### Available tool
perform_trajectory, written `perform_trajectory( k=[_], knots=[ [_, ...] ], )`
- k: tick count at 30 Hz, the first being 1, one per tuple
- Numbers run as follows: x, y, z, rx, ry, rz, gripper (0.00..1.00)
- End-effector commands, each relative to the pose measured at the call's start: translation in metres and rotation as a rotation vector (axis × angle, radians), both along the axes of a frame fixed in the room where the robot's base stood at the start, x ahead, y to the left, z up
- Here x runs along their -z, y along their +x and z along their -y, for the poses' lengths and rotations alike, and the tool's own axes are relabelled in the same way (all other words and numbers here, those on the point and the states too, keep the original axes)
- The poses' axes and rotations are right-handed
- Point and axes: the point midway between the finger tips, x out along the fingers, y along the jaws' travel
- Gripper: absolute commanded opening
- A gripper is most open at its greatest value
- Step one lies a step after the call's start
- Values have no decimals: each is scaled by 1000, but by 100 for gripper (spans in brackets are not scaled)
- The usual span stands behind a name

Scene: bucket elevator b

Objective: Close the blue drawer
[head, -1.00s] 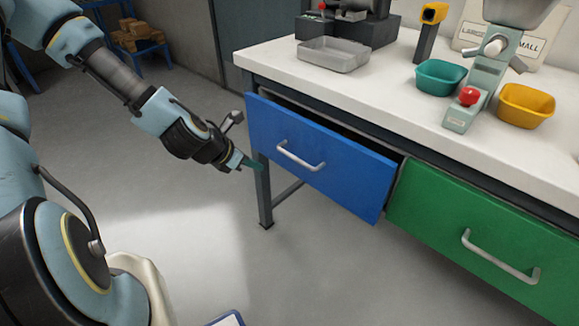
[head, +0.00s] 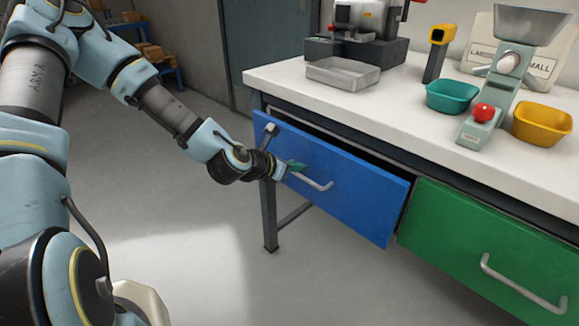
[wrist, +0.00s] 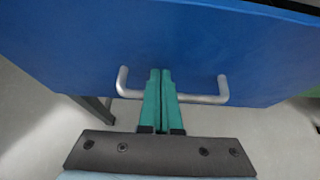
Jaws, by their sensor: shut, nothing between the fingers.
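The blue drawer (head: 345,196) is pulled partly out of the bench, with a dark gap behind its front panel. Its silver bar handle (head: 311,182) runs across the front, and the handle also shows in the wrist view (wrist: 205,99). My gripper (head: 296,166) is at the left part of the handle in the head view. In the wrist view the teal fingers (wrist: 160,76) are shut together and empty, crossing over the handle bar near its middle and pointing at the blue panel. I cannot tell whether the fingertips touch the panel.
A closed green drawer (head: 480,250) with its own handle is to the right. The floor in front is clear.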

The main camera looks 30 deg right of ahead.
Motion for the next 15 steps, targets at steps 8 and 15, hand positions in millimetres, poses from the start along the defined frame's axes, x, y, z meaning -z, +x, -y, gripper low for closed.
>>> perform_trajectory(
  k=[8, 15],
  knots=[
    [3, 1, 3, 1, 1, -1, 0],
    [1, 3, 15, -1, -1, -4, 0]
  ],
)
